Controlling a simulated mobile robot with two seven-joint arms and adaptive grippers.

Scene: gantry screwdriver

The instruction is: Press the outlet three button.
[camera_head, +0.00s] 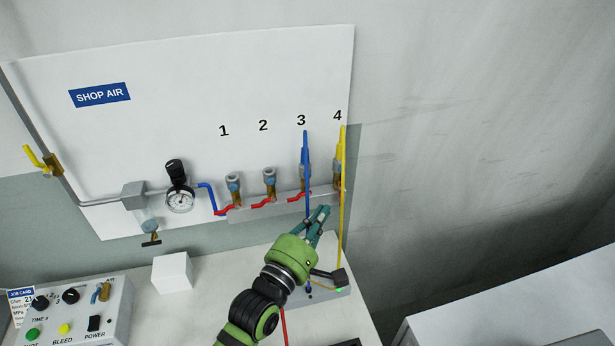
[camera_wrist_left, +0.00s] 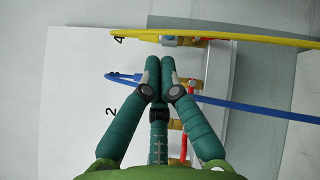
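Outlet three (camera_head: 304,172) is on the wall panel under the number 3 (camera_head: 301,120), with a blue hose (camera_head: 306,150) plugged in. Its button cannot be made out behind the hose. My left gripper (camera_head: 325,210) is in front of the manifold, low and to the right of outlet three. In the left wrist view its fingertips (camera_wrist_left: 160,60) are together with nothing seen between them. My right gripper is not in view.
Outlet four (camera_head: 338,176) carries a yellow hose (camera_head: 342,215) close right of my gripper. Outlets one (camera_head: 233,186) and two (camera_head: 269,180) have no hoses. Red levers line the manifold. A control box (camera_head: 75,310) and white block (camera_head: 172,273) stand left on the bench.

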